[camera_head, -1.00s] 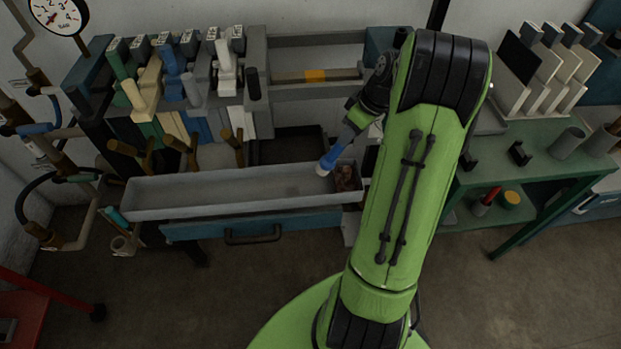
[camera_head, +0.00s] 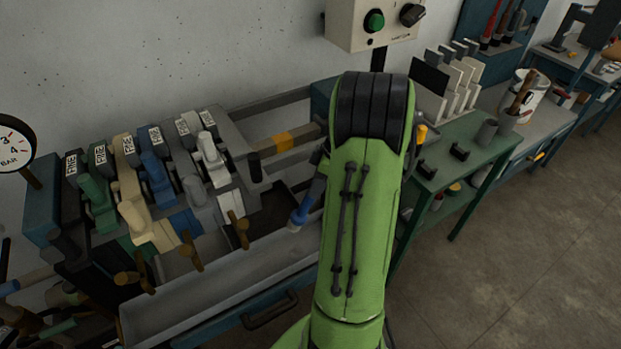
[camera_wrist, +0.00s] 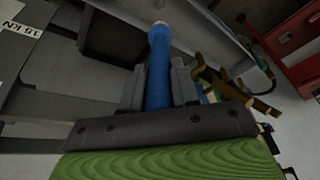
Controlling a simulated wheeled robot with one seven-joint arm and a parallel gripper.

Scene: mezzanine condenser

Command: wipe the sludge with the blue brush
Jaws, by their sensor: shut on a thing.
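The blue brush (camera_head: 301,211) points down at the back edge of the long grey tray (camera_head: 225,290), left of my arm. I cannot tell whether its tip touches the tray. In the wrist view the brush (camera_wrist: 158,62) stands out between the two fingers of my gripper (camera_wrist: 159,88), which is shut on its handle. Its pale tip faces away from me. In the head view my green arm hides most of the gripper and the tray's right end. I see no sludge clearly in either current view.
A row of coloured levers (camera_head: 150,180) and brown valve handles (camera_head: 190,250) stands behind and left of the tray. A green table (camera_head: 455,150) with holders is at right. A box with a green button (camera_head: 375,22) is above. Open floor (camera_head: 530,230) lies at right.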

